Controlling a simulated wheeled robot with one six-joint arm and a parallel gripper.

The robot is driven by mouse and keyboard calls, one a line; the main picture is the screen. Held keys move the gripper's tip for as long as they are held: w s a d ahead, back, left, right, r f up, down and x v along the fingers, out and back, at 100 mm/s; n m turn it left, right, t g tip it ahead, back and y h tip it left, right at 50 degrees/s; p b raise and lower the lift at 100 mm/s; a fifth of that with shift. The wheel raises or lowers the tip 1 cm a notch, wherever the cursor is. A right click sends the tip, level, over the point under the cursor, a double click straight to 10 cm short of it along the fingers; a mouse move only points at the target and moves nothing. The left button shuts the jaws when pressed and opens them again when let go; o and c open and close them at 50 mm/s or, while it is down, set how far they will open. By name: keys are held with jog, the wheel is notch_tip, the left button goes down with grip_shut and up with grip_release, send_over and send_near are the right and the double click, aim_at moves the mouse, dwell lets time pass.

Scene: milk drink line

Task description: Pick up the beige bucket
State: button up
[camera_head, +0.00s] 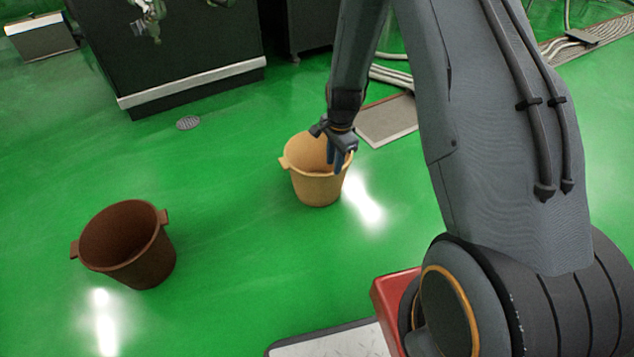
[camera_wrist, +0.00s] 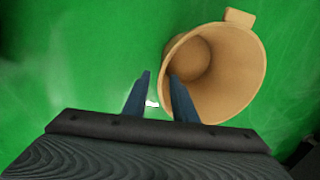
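The beige bucket (camera_head: 316,188) stands upright on the green floor near the middle of the head view. In the wrist view, the beige bucket (camera_wrist: 226,100) shows its open mouth at the upper right, with a handle tab at its top. My gripper (camera_head: 338,165) is at the right side of its rim. In the wrist view, my gripper (camera_wrist: 159,76) has its two fingers apart, with green floor visible between them. The right finger overlaps the bucket's mouth and the left finger is outside it. The near rim lies between them, partly hidden by the right finger. I cannot tell whether either finger touches it.
A brown bucket (camera_head: 152,262) stands at the lower left. A dark machine (camera_head: 180,45) with a pale lower edge is at the back left. A floor grate (camera_head: 390,120) and pipes lie behind the beige bucket. Green floor between the buckets is clear.

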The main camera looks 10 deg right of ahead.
aim_at(331, 183)
jog(key=shift+m, duration=0.3)
jog(key=shift+w+f+b, duration=0.4)
jog(key=shift+f+b, duration=0.55)
jog(key=shift+f, duration=0.85)
jog(key=shift+w+f+b, duration=0.4)
jog(key=shift+f+b, duration=0.6)
jog(key=shift+f, duration=0.85)
jog(key=shift+w+f+b, duration=0.4)
jog(key=shift+f+b, duration=0.55)
jog(key=shift+f, duration=0.85)
grip_shut()
